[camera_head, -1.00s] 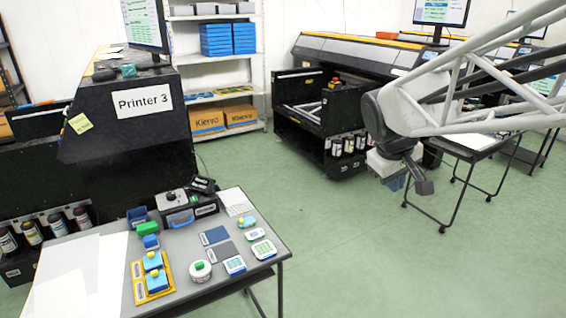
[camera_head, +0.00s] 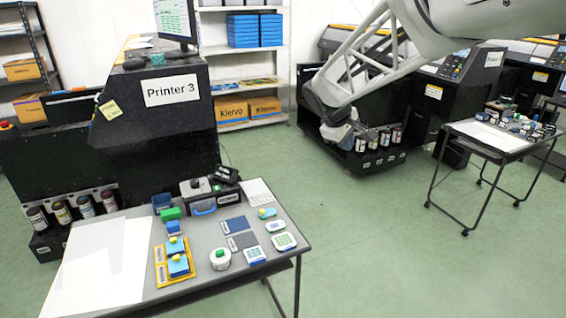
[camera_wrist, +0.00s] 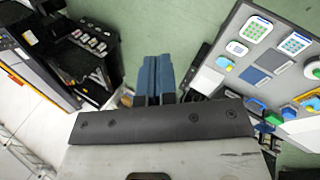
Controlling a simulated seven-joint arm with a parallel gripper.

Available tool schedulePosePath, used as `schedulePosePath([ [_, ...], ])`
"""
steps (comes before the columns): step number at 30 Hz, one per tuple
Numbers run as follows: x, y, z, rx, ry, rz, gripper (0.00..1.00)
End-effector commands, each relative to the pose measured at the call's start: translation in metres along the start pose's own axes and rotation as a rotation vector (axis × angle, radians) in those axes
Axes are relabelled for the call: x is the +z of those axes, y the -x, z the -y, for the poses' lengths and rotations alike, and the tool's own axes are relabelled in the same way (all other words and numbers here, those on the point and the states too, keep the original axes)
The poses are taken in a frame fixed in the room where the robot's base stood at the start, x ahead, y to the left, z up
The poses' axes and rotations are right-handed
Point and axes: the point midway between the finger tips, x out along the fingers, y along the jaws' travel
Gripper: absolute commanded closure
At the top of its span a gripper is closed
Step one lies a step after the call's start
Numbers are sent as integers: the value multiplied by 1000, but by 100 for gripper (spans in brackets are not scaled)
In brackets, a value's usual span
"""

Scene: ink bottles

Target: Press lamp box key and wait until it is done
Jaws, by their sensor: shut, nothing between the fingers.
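A black box (camera_head: 229,199) with a pale label, a grey top part and a blue handle stands at the back of the near grey table in the head view. It may be the lamp box; its key and any lamp are too small to tell. My gripper (camera_head: 338,132) is out over the floor, to the right of and apart from this table. In the wrist view my gripper (camera_wrist: 156,70) shows two blue fingers side by side, shut and empty, with green floor beyond them.
The grey table (camera_head: 130,285) carries yellow trays with blue blocks, a white round pot (camera_head: 220,259), keypads (camera_head: 284,241) and flat dark pads. Printer 3 (camera_head: 150,110) stands behind it. Another table (camera_head: 480,150) stands at right. Green floor between is clear.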

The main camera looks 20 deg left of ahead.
Motion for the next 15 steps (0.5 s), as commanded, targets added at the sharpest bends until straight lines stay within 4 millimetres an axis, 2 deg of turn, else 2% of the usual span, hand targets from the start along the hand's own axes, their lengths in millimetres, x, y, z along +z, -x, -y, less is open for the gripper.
schedulePosePath([
  [3,-32,-6,1,18,61,-4,100],
  [15,-137,-25,14,88,263,-19,100],
])
